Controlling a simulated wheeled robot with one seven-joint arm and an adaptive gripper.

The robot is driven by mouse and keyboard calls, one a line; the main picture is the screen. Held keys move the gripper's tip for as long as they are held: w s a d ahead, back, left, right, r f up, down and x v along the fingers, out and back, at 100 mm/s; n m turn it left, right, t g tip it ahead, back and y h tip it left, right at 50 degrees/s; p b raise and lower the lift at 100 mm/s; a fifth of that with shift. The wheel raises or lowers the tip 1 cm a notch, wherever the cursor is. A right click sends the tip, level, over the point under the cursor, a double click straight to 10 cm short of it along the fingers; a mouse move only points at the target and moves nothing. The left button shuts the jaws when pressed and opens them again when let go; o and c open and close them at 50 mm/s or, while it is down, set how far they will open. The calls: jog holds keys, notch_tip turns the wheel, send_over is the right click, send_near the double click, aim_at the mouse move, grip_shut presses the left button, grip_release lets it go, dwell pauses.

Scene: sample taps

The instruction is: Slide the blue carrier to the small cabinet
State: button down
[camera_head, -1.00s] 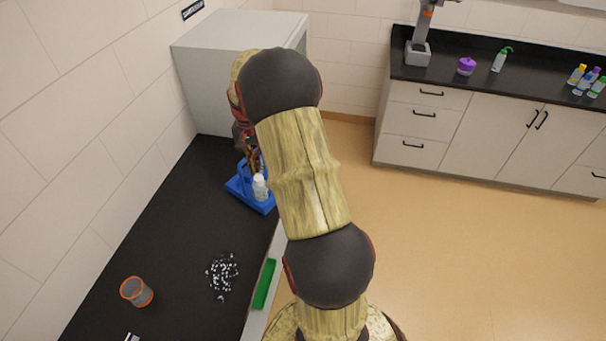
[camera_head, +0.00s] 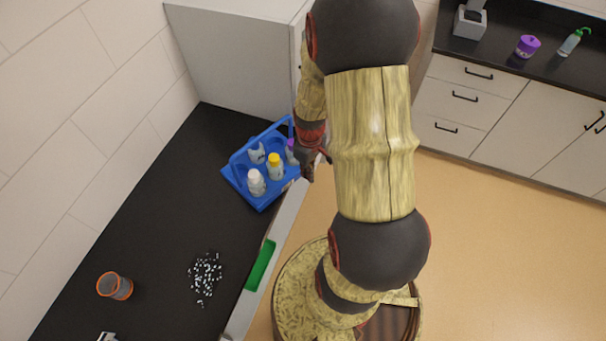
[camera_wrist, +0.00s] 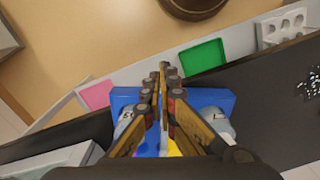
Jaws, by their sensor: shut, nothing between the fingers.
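The blue carrier (camera_head: 240,183) stands upright on the black counter, with several bottles in it and a handle across the top. Its far end is close to the small white-grey cabinet (camera_head: 235,55); I cannot tell whether they touch. My gripper (camera_head: 308,172) is at the carrier's right side, over the counter's front edge. In the wrist view my gripper (camera_wrist: 163,82) is shut and empty, with its fingers in front of the carrier (camera_wrist: 212,98). The fingers hide the carrier's middle; contact is unclear.
An orange-rimmed cup (camera_head: 115,286) and a scatter of small pale bits (camera_head: 205,277) lie on the near counter. A green tray (camera_head: 261,265) sits along the front edge. The wrist view also shows a pink tray (camera_wrist: 97,94) and a holed white rack (camera_wrist: 283,27).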

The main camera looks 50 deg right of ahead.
jog(key=w+f+n+b, duration=0.1)
jog(key=w+f, duration=0.3)
jog(key=f, duration=0.6)
jog(key=shift+w+a, duration=0.2)
jog(key=shift+a, duration=0.1)
jog(key=shift+n, duration=0.3)
jog(key=w, duration=0.3)
jog(key=w+a, duration=0.1)
jog(key=w, duration=0.1)
jog(key=shift+w+b, duration=0.4)
